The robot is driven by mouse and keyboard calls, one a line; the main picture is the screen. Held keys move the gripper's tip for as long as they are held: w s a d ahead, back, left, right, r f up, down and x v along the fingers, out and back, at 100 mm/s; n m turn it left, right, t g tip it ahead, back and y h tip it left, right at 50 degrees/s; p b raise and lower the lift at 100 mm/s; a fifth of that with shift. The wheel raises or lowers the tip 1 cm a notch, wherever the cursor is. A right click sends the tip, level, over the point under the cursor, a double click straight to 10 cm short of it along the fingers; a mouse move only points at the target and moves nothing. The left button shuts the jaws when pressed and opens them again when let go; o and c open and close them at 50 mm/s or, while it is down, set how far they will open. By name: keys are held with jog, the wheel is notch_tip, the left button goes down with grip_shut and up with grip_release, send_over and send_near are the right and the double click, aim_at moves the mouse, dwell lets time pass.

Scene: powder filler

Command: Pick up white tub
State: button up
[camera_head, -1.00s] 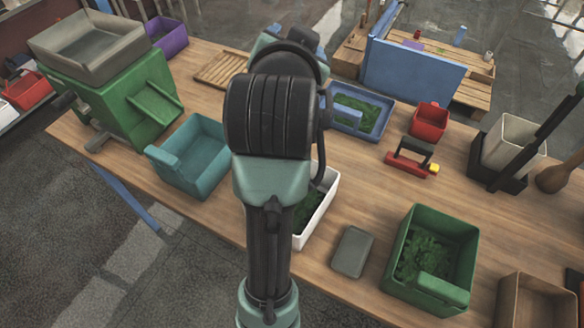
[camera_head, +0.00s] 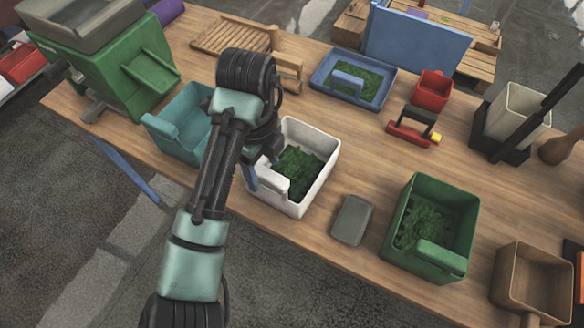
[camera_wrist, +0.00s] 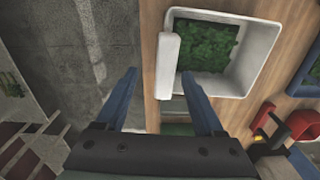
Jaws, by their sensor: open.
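The white tub (camera_head: 325,168) stands on the wooden table in the middle of the head view, with green leafy stuff inside. It has a thick white grip bar on its near-left side. In the wrist view the white tub (camera_wrist: 262,62) is at the upper right, its white bar (camera_wrist: 169,66) along its left edge. My gripper (camera_wrist: 165,78) is open and empty. In the wrist view its two blue fingers point up, the right one close to the lower end of the bar.
A teal bin (camera_head: 180,135) stands just left of my arm. A grey-green flat block (camera_head: 352,220) and a green bin (camera_head: 470,222) lie to the right. A blue tray (camera_head: 385,92) is behind. Bare table (camera_head: 365,150) lies right of the tub.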

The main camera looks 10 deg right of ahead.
jog(key=shift+w+d+f+p, duration=0.15)
jog(key=shift+f+p, duration=0.4)
jog(key=shift+f, duration=1.2)
jog(key=shift+w+d+f+p, duration=0.1)
jog(key=shift+f+p, duration=0.45)
jog(key=shift+f, duration=1.15)
grip_shut()
jog(key=shift+r, duration=0.1)
